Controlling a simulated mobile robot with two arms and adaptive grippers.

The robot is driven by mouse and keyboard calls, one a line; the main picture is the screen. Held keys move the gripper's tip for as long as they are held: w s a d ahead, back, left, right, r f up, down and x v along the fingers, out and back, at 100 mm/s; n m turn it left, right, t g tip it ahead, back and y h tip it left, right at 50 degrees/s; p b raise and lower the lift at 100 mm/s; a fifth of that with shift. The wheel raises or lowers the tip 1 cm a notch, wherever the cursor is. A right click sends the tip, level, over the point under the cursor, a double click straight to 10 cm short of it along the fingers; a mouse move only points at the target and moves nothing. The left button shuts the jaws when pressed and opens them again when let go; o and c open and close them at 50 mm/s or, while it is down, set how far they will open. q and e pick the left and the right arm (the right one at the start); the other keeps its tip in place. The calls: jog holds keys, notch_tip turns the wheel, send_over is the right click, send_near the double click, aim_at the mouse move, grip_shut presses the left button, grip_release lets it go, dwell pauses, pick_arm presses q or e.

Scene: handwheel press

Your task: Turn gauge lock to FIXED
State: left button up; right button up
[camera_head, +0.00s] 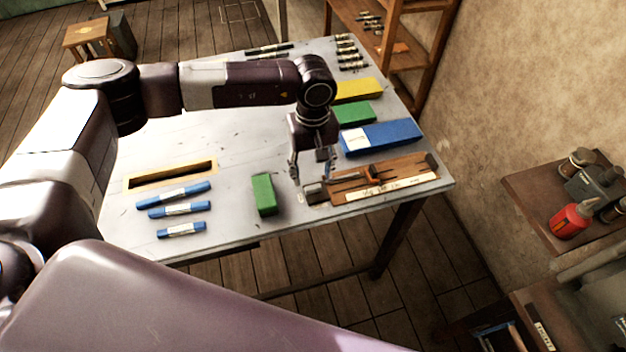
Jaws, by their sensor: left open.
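A wooden gauge (390,180) lies at the right front of the table, with a pale label strip along its front edge and a small upright orange-brown piece near its middle. A small dark part (316,194) sits at its left end; I cannot tell whether this is the lock, and no FIXED marking is readable. My left gripper (311,178) points down, open, just over the gauge's left end, and partly hides it. Contact cannot be made out. My right gripper is not in view.
A green block (264,194) stands just left of the gauge. Blue (385,137), green and yellow boxes lie behind it. Several blue-wrapped bars (180,208) and a framed slot (170,175) are at the table's left. A wall shelf with a red bottle (570,221) is at right.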

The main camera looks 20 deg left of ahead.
aim_at(313, 186)
pick_arm(q)
notch_tip(313, 186, down, 4)
jog(key=shift+r+p, duration=0.1)
jog(key=shift+p, duration=0.6)
jog(key=shift+f, duration=0.6)
jog(key=c, duration=1.2)
jog(key=shift+o, duration=0.2)
